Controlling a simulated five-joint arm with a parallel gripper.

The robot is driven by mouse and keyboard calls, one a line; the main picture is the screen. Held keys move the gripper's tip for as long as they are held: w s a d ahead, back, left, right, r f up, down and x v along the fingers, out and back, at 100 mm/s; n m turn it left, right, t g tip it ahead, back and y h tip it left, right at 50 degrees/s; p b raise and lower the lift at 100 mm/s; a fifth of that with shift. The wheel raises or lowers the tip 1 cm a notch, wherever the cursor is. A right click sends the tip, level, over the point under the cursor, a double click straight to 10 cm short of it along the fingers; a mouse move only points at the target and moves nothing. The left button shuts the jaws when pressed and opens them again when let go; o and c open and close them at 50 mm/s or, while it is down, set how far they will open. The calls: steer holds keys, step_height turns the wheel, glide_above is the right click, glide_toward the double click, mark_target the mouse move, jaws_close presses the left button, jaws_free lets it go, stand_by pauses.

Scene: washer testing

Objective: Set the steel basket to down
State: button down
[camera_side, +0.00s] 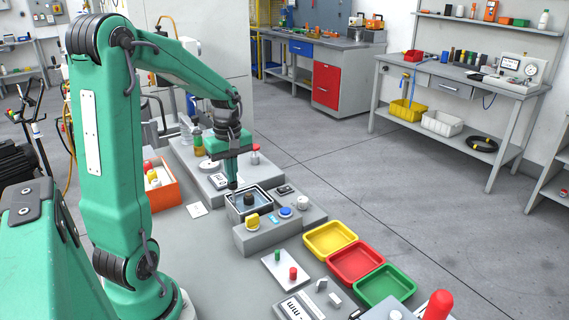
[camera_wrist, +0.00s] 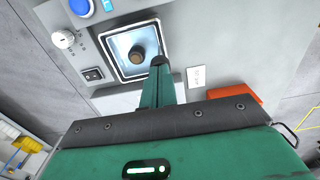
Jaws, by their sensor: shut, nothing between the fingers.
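A grey washer unit (camera_side: 282,227) stands on the bench, with a square steel-lined opening (camera_side: 263,205) in its top. The opening also shows in the wrist view (camera_wrist: 122,45). A dark round knob (camera_side: 249,199) stands in it, seen from above in the wrist view (camera_wrist: 137,55). I cannot tell the steel basket's walls apart from the basin lining. My gripper (camera_side: 232,185) is shut and empty, pointing down at the opening's back-left edge. In the wrist view its fingertips (camera_wrist: 159,62) appear beside the knob, with a small gap.
An orange bin (camera_side: 165,193) stands behind left. Yellow (camera_side: 330,239), red (camera_side: 356,262) and green (camera_side: 385,286) trays lie at right.

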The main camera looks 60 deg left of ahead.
mark_target(233, 189)
steer(key=shift+f, duration=0.1)
steer(key=shift+f, duration=2.05)
step_height(233, 189, up, 15)
steer(key=shift+f, duration=0.15)
